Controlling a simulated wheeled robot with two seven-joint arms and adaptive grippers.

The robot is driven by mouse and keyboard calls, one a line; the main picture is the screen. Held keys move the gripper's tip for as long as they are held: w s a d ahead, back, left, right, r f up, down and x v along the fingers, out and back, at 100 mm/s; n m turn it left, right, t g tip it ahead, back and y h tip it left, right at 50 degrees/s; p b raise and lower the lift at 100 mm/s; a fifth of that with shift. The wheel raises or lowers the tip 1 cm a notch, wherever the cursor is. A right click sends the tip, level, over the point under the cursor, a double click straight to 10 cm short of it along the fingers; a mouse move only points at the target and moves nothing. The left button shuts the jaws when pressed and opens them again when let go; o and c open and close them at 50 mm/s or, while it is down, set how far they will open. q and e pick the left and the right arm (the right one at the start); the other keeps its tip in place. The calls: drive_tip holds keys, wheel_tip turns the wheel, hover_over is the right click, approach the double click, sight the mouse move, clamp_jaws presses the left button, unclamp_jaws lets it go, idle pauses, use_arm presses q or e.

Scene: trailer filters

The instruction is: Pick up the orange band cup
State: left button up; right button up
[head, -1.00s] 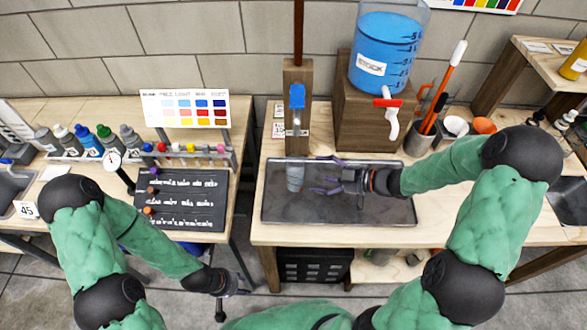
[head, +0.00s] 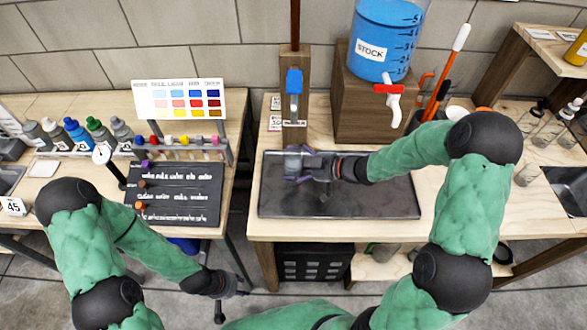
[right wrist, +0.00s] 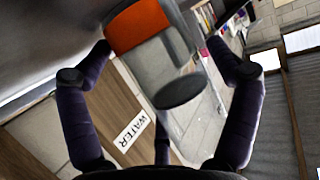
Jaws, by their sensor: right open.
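The orange band cup (right wrist: 165,60), a grey cup with an orange band, shows in the right wrist view between the spread dark fingers of my right gripper (right wrist: 165,72). The fingers stand apart on both sides, with visible gaps. In the head view the cup (head: 292,162) is small, below the blue-topped dispenser over the dark tray (head: 370,205); its band cannot be made out. My right gripper (head: 300,168) is open and reaches around it from the right. My left gripper (head: 235,288) hangs low in front of the left table; its fingers are too small to judge.
A wooden post with a blue-topped dispenser (head: 294,82) stands behind the cup. A blue STOCK tank (head: 378,50) with a red-handled tap sits on a wooden block to the right. The left table holds bottles and a black board (head: 180,195). The tray's right part is clear.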

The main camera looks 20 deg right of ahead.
drive_tip(key=c, duration=1.2)
drive_tip(key=shift+r, duration=0.15)
